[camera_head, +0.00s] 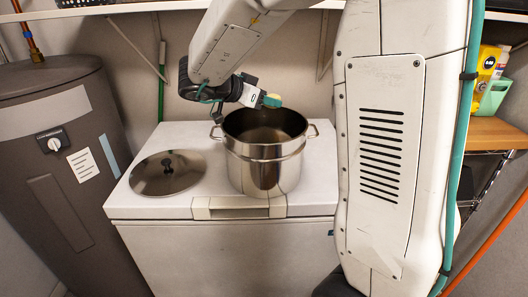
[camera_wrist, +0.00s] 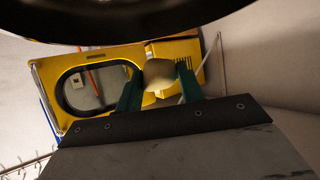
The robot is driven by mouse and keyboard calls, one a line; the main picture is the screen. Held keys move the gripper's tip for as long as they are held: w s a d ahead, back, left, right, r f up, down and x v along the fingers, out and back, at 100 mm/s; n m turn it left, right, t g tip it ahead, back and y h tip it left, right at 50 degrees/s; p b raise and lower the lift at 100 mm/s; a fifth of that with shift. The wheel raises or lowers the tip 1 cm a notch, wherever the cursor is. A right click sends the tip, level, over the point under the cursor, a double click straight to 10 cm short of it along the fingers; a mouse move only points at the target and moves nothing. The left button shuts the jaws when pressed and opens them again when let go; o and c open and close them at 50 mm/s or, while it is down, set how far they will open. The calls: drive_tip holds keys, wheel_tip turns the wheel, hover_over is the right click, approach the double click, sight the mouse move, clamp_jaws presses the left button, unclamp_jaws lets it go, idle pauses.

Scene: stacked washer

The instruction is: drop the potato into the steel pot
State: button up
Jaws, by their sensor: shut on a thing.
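The steel pot (camera_head: 265,172) stands upright on the white chest, its mouth open upward and two side handles showing. My gripper (camera_head: 270,100) is above the pot's back rim in the head view. Its green fingers are shut on the potato (camera_head: 273,97), a pale yellowish lump. In the wrist view the potato (camera_wrist: 158,74) sits between the two green fingertips (camera_wrist: 160,82). The pot's inside looks empty as far as I see; its bottom is partly hidden. A gap shows between the potato and the pot.
A round steel lid (camera_head: 168,172) with a black knob lies on the white chest (camera_head: 225,235) left of the pot. A dark grey tank (camera_head: 70,160) stands at left. A wooden shelf (camera_head: 497,132) holds yellow and green containers at right. A yellow panel (camera_wrist: 185,50) shows in the wrist view.

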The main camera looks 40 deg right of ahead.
drive_tip(key=o, duration=1.2)
drive_tip(key=shift+c, duration=0.2)
drive_tip(key=shift+a, duration=0.1)
drive_tip(key=v, duration=0.7)
drive_tip(key=shift+a+r, duration=0.15)
drive_tip(key=shift+a, duration=0.15)
